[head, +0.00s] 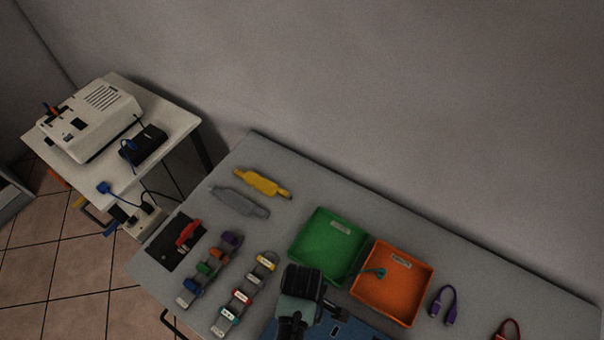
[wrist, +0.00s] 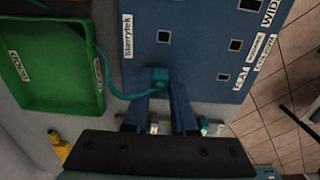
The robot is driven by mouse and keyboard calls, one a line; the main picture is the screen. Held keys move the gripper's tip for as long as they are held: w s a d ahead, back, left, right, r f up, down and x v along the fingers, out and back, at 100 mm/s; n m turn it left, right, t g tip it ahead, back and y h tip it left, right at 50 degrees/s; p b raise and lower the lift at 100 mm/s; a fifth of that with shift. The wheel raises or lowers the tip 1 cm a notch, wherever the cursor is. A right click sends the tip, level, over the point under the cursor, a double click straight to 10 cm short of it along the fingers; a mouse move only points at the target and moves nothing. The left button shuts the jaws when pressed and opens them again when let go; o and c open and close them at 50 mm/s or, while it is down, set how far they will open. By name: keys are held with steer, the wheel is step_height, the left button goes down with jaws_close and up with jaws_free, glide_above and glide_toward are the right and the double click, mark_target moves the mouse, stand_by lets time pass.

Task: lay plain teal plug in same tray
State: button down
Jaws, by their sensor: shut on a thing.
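A teal plug (wrist: 160,78) is between the fingertips of my gripper (wrist: 160,92), which is shut on it in the wrist view. The plug shows against the blue panel (wrist: 200,75); I cannot tell whether it touches the panel. Its teal cable (wrist: 104,65) curves left and up past the edge of the green tray. In the head view my gripper (head: 338,313) is over the blue panel (head: 350,329), and the held plug is not clear. Another teal cable end (head: 376,273) lies at the left inside the orange tray (head: 412,316).
The green tray (head: 318,244) stands left of the orange tray and also shows in the wrist view (wrist: 40,75). Purple (head: 443,305) and red (head: 508,331) cables lie to the right. Racks of coloured plugs (head: 245,295) stand to the left.

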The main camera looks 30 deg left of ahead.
steer(key=shift+r+p, duration=1.55)
steer(key=shift+p, duration=0.2)
steer(key=c, duration=1.2)
jaws_free()
steer(key=shift+c, duration=0.2)
jaws_close()
steer(key=shift+w+d, duration=0.1)
